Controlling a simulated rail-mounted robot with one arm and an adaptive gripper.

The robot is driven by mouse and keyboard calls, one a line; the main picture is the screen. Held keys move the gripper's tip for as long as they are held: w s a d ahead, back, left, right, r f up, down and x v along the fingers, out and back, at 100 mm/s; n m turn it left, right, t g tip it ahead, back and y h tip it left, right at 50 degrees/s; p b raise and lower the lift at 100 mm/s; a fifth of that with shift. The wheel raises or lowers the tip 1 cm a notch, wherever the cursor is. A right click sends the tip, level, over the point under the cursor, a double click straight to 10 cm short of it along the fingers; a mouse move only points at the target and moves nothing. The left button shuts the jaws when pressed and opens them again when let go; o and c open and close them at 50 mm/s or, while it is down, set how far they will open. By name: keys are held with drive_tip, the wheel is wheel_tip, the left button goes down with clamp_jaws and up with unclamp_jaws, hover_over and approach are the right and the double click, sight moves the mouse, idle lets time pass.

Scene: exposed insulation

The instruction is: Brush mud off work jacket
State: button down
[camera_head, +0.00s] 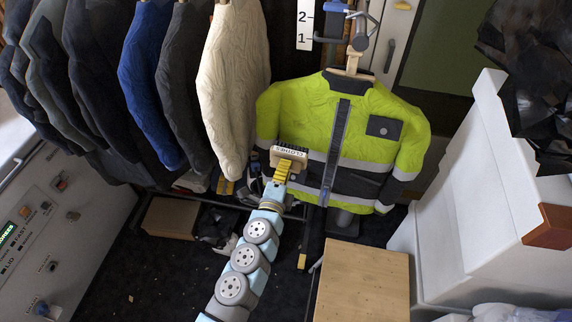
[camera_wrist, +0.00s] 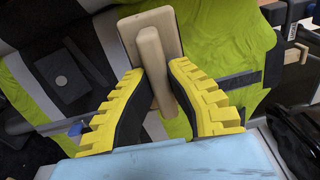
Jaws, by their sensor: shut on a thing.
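The work jacket (camera_head: 382,97) is yellow-green and black with grey reflective bands and a dark chest pocket. It hangs upright on a wooden hanger (camera_head: 349,64) and fills much of the wrist view (camera_wrist: 240,45). My gripper (camera_head: 283,172) is shut on a clothes brush (camera_head: 289,154), a pale wooden block with dark bristles. In the wrist view my yellow-padded fingers (camera_wrist: 157,82) pinch the brush's raised grip (camera_wrist: 152,55). The brush is in front of the jacket's left side, near the upper reflective band. I cannot tell whether the bristles touch. No mud is clearly visible.
Other jackets, including a cream one (camera_head: 232,80) and a blue one (camera_head: 150,80), hang at the left. A wooden surface (camera_head: 363,284) stands below the jacket. A white unit (camera_head: 460,200) is at the right and a control panel (camera_head: 50,235) at the left.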

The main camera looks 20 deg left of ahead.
sight(291, 146)
drive_tip(key=shift+s, duration=0.1)
drive_tip(key=s, duration=0.2)
drive_tip(key=shift+s+d, duration=0.2)
drive_tip(key=shift+s, duration=0.2)
drive_tip(key=shift+r, duration=0.1)
idle(0.4)
drive_tip(key=w+r+p, duration=0.1)
drive_tip(key=w+r, duration=0.1)
drive_tip(key=r, duration=0.1)
drive_tip(key=shift+w+a+p, duration=0.15)
drive_tip(key=shift+w+p, duration=0.25)
drive_tip(key=shift+w+a+r, duration=0.1)
drive_tip(key=shift+w, duration=1)
drive_tip(key=shift+w+a, duration=0.1)
drive_tip(key=shift+w, duration=0.95)
drive_tip(key=shift+w+a, duration=0.1)
drive_tip(key=shift+w, duration=0.8)
